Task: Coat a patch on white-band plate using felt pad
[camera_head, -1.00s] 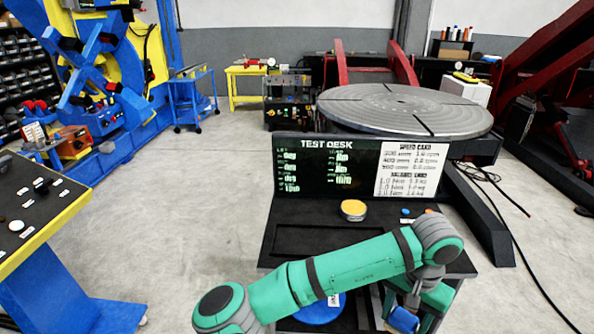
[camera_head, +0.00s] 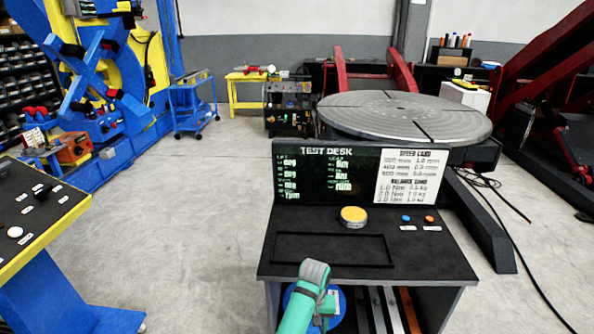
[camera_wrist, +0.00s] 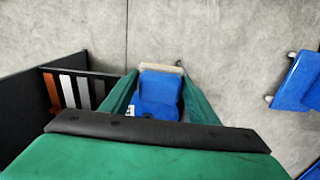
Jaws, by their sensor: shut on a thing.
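My gripper (camera_wrist: 159,80) shows in the wrist view, its green fingers shut on a blue block with a pale beige strip at its far end, which looks like the felt pad (camera_wrist: 160,68). It is held clear of the floor, beside the desk. A round dish with a yellow-orange top (camera_head: 353,214) stands on the desk. Under the desktop are upright strips, white, grey and orange (camera_head: 407,310); they also show in the wrist view (camera_wrist: 68,90). I cannot tell which thing is the white-band plate. In the head view only part of my arm shows; my gripper is hidden there.
The black test desk (camera_head: 440,250) has an empty outlined recess in front and blue and orange buttons at right. A large grey turntable (camera_head: 405,115) stands behind.

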